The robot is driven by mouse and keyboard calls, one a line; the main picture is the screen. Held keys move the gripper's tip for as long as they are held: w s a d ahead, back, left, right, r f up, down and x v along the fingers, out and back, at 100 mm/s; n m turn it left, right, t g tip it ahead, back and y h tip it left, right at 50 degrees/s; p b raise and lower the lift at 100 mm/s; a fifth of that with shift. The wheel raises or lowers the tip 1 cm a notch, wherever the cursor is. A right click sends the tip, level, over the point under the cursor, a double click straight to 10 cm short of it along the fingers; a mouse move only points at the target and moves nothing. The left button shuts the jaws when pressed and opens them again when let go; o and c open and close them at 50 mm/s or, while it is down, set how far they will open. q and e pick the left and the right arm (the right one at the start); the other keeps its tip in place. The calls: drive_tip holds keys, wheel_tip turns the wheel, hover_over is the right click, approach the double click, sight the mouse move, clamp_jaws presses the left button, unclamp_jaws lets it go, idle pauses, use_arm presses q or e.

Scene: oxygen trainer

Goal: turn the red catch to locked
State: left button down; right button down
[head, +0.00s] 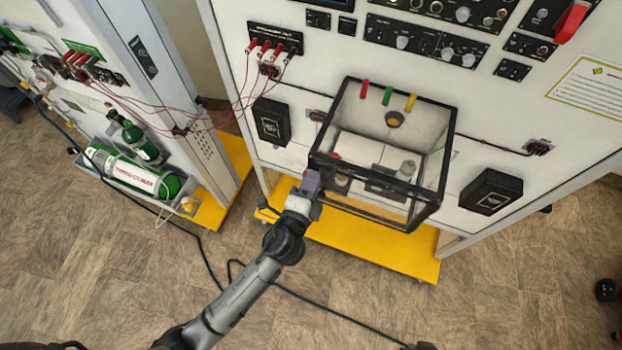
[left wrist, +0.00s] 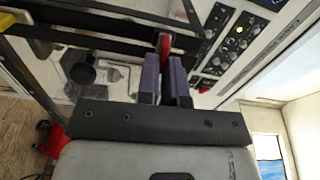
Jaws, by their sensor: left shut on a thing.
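A clear box with a black frame (head: 440,190) stands out from the white panel. A small red piece, which looks like the red catch (head: 335,155), shows at its front left edge, just beyond my left gripper (head: 311,181). In the left wrist view, the red catch (left wrist: 164,46) stands between the purple fingers of my left gripper (left wrist: 164,75), which is shut on it. The fingers hide part of the catch, and I cannot read its lock position. My right gripper is out of view.
Red cables (head: 225,112) hang at the left. A yellow base (head: 385,252) lies below. Green cylinders (head: 130,170) lie at the far left.

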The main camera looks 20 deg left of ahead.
use_arm(q)
drive_tip(key=shift+f+m, duration=0.1)
drive_tip(key=shift+m, duration=0.4)
drive_tip(key=c, duration=1.3)
unclamp_jaws()
drive_tip(key=shift+o, duration=0.2)
drive_tip(key=s+b, duration=0.4)
drive_tip(key=s, duration=0.9)
drive_tip(key=shift+s, duration=0.4)
